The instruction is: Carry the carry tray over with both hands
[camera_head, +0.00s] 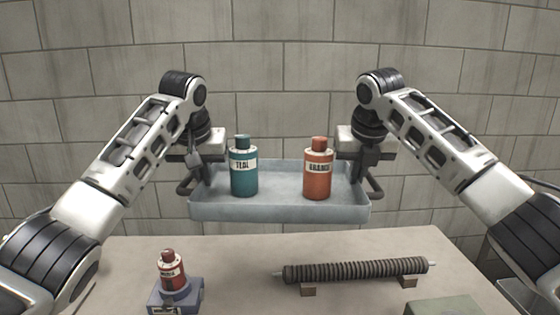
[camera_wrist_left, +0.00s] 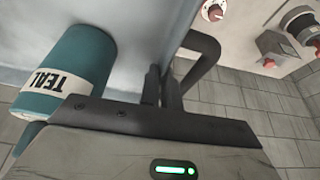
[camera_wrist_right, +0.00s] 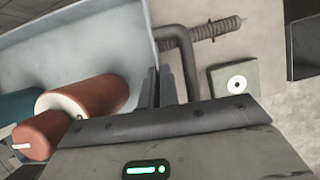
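The pale blue-grey carry tray (camera_head: 280,211) hangs level above the far edge of the table, with a dark handle at each end. A teal bottle (camera_head: 244,172) and an orange bottle (camera_head: 318,172) stand upright in it. My left gripper (camera_head: 190,172) is shut on the left handle (camera_wrist_left: 203,48). My right gripper (camera_head: 369,170) is shut on the right handle (camera_wrist_right: 177,38). The teal bottle also shows in the left wrist view (camera_wrist_left: 78,58), the orange one in the right wrist view (camera_wrist_right: 95,97). The fingertips are partly hidden in the head view.
Below is a beige table (camera_head: 240,262). A red bottle (camera_head: 171,272) stands on a blue-grey base (camera_head: 178,297) at its front left. A ribbed dark tube (camera_head: 355,270) rests on small brown blocks. A green box (camera_head: 443,306) is at front right. A block wall stands behind.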

